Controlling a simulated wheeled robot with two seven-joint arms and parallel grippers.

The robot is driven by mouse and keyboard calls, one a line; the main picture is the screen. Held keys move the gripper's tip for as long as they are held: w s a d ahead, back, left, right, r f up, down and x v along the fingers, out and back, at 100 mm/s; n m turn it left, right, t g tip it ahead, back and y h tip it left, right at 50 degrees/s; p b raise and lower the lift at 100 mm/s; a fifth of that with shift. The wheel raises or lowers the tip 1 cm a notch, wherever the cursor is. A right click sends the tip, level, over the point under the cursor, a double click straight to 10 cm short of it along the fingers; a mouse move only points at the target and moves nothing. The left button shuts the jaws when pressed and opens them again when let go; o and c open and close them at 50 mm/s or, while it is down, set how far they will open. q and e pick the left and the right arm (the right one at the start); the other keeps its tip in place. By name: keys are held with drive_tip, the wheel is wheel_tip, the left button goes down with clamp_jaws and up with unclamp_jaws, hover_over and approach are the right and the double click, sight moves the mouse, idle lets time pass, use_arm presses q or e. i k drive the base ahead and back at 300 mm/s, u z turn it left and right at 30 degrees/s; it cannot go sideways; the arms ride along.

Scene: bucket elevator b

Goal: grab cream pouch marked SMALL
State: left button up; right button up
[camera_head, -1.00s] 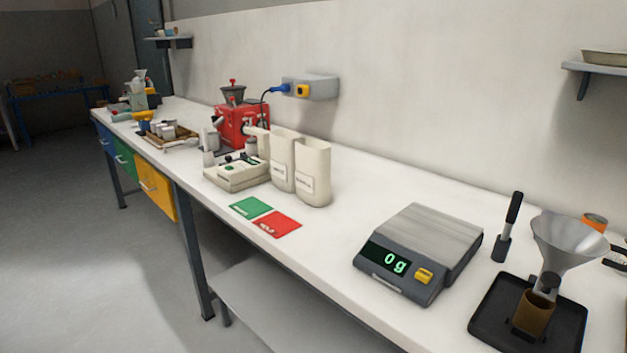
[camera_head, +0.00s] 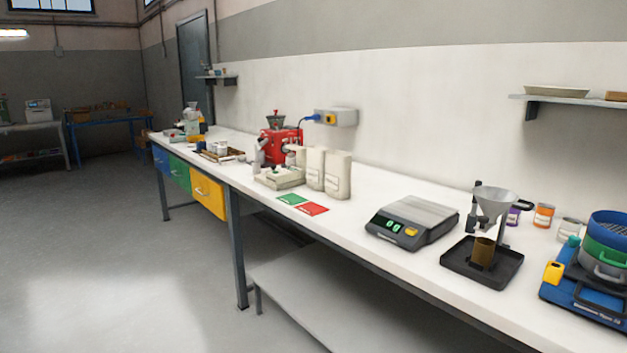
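Two cream pouches stand upright side by side on the long white bench, a left one (camera_head: 315,168) and a right one (camera_head: 338,175). Each has a small pale label low on its front, too small to read, so I cannot tell which is marked SMALL. A cream-and-grey device (camera_head: 279,178) sits close to their left, and a red machine (camera_head: 280,150) stands behind it. Neither of my grippers is in view.
Green (camera_head: 292,199) and red (camera_head: 312,209) cards lie before the pouches. A scale (camera_head: 412,222) stands to their right, then a funnel stand (camera_head: 482,262) and a blue sieve shaker (camera_head: 598,280). Open floor (camera_head: 120,270) lies left of the bench (camera_head: 370,205).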

sight(338, 174)
drive_tip(key=u, duration=1.05)
drive_tip(key=i, duration=1.3)
drive_tip(key=u, duration=0.3)
drive_tip(key=i, duration=1.4)
drive_tip(key=z, duration=1)
